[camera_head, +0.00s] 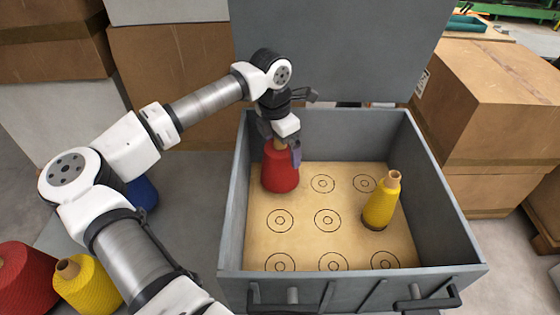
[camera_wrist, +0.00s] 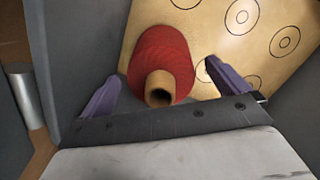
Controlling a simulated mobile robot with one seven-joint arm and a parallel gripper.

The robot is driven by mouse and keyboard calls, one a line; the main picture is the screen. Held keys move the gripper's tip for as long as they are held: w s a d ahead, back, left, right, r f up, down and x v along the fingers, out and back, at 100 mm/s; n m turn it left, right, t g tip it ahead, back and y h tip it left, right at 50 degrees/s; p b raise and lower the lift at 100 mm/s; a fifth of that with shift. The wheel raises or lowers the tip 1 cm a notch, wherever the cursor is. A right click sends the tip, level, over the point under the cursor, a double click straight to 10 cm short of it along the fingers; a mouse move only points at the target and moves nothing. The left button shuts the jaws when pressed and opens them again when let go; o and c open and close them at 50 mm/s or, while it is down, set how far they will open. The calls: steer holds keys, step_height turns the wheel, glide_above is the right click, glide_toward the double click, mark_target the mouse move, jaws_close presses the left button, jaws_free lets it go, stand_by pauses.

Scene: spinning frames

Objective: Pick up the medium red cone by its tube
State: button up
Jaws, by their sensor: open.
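The red cone (camera_head: 280,174) stands upright in the far left corner of the grey crate (camera_head: 233,200), on its tan floor. In the wrist view the red cone (camera_wrist: 165,55) shows from above, with its brown tube (camera_wrist: 160,88) pointing toward the camera. My gripper (camera_head: 288,150) is above the cone, close around the top of its tube. In the wrist view my gripper's purple fingers (camera_wrist: 158,87) are spread apart, one on each side of the tube, with gaps on both sides. The fingers do not grip anything.
A yellow cone (camera_head: 381,205) stands in the crate's right part. The floor (camera_head: 305,240) has several printed circles, mostly free. Outside on the left are another red cone (camera_head: 25,280), a yellow cone (camera_head: 88,288) and a blue cone (camera_head: 143,194). The crate walls are close to my gripper.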

steer(key=c, duration=1.9)
steer(key=shift+r, duration=0.1)
